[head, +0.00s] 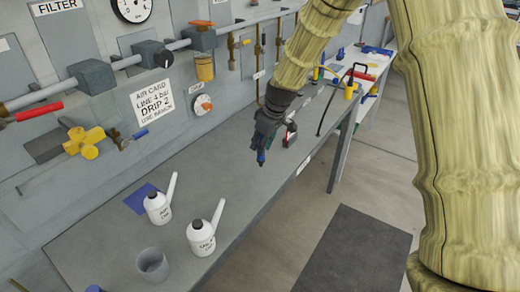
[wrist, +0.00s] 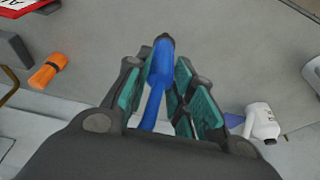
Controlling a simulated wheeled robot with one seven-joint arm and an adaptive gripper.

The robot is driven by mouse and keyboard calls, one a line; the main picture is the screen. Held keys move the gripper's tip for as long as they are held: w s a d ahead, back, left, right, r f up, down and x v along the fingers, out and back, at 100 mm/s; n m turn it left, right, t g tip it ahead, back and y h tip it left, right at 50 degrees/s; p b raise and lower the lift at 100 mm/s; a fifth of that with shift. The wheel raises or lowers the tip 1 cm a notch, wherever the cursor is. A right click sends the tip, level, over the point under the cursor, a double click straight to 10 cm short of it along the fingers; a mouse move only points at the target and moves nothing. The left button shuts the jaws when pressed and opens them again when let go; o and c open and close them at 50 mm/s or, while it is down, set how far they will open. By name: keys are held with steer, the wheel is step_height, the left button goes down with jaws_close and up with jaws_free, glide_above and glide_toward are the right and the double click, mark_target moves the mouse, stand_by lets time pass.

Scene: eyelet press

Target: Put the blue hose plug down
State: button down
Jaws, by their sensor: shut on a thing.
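The blue hose plug (wrist: 157,76) shows in the wrist view as a blue rod with a dark tip. My gripper (wrist: 165,95) is shut on it, with the teal finger pads on both sides. The plug's dark tip points out past the fingers, and its rear part is hidden by the gripper body. In the head view my gripper (head: 264,150) points down over the grey bench, and a bit of blue shows at its fingers. I cannot tell how far the plug is above the bench top.
Two white spouted bottles (head: 160,207) (head: 203,236), a blue mat (head: 142,197) and a grey cup (head: 152,264) stand on the left of the bench (head: 225,190). An orange cylinder (wrist: 49,70) lies near the wall in the wrist view. The bench between gripper and bottles is clear.

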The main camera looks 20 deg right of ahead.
steer(key=shift+w+a, duration=0.1)
steer(key=shift+w, duration=0.1)
steer(key=shift+w+a+f+p, duration=0.1)
steer(key=shift+f+p, duration=0.1)
steer(key=shift+p, duration=0.15)
steer(key=shift+f+p, duration=0.6)
steer(key=shift+f, duration=1)
steer(key=shift+f, duration=0.15)
steer(key=c, duration=1.2)
jaws_free()
steer(key=shift+c, duration=0.2)
steer(key=b+v, duration=0.3)
steer(key=v, duration=0.9)
